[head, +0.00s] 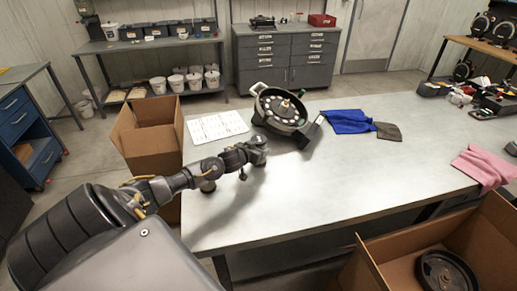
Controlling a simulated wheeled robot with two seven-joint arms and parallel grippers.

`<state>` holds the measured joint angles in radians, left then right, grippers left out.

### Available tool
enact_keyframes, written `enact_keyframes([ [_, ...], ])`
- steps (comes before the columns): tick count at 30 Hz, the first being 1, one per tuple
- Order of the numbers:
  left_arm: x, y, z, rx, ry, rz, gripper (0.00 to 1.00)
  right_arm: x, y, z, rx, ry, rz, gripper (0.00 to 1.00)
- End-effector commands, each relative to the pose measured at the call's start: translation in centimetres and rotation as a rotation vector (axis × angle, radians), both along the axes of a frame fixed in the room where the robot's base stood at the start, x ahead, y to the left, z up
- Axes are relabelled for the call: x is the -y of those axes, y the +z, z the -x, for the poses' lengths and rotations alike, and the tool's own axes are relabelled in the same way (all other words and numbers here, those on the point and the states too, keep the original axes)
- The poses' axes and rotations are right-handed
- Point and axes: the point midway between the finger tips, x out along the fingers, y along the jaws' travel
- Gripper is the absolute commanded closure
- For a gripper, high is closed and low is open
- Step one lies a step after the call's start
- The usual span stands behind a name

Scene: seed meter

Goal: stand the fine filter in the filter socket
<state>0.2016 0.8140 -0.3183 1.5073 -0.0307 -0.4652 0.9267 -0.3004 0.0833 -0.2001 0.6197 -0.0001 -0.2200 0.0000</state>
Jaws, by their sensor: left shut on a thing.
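My left gripper (258,151) is low over the left part of the metal table, just in front of the seed meter. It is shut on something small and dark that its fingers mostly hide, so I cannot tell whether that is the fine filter. The seed meter (281,108) is a dark round housing with a handle at its upper left, pale round pieces inside and a tan knob in the middle. I cannot make out the filter socket. A small grey round piece (208,187) shows beneath my left forearm. My right gripper is out of view.
A white printed sheet (216,126), a blue cloth (347,121), a grey cloth (388,131) and a pink cloth (484,167) lie on the table (330,185). Cardboard boxes stand at left (150,140) and front right (375,268). The table's middle is clear.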

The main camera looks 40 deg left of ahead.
Motion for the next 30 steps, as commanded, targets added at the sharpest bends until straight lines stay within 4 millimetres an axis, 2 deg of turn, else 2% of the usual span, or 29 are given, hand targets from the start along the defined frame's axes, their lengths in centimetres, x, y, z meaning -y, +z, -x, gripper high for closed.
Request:
enact_keyframes([
  [12, 0.03, -0.76, -0.02, 0.002, 0.0, 0.001, 0.72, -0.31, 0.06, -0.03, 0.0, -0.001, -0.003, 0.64],
  [13, 0.03, -0.75, 0.0, 0.001, 0.0, 0.0, 0.44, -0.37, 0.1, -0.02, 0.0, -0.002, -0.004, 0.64],
  [17, 0.03, -0.7, 0.0, 0.001, 0.0, 0.0, 0.27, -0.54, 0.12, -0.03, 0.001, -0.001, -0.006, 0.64],
  [27, 0.02, -0.35, -0.02, 0.002, -0.001, -0.001, 0.25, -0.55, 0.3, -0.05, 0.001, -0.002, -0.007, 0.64],
  [30, 0.11, -0.29, 0.78, 0.001, -0.002, -0.002, 0.25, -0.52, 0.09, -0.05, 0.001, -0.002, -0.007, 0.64],
])
